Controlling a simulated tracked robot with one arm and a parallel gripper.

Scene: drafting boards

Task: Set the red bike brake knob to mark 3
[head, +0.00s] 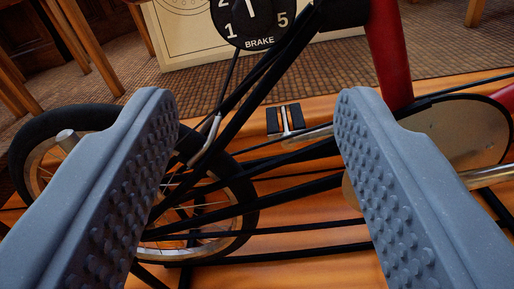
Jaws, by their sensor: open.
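The brake knob (254,27) is a round black dial at the top of the view, cut off by the upper edge. It bears white numerals 1, part of 2, and 5, with BRAKE below. A white upright line shows near its middle; its upper end and mark 3 are out of view. The bike's red frame tube (388,55) stands to the right of the dial. My gripper (258,125) is open and empty, its two grey studded fingers wide apart. The dial lies above and beyond the fingertips, not between them.
A spoked wheel with a black tyre (60,123) is at lower left, partly behind the left finger. Black bars and a pedal (285,119) lie between the fingers. A cream framed board (180,45) stands behind. Wooden legs (95,50) are at upper left.

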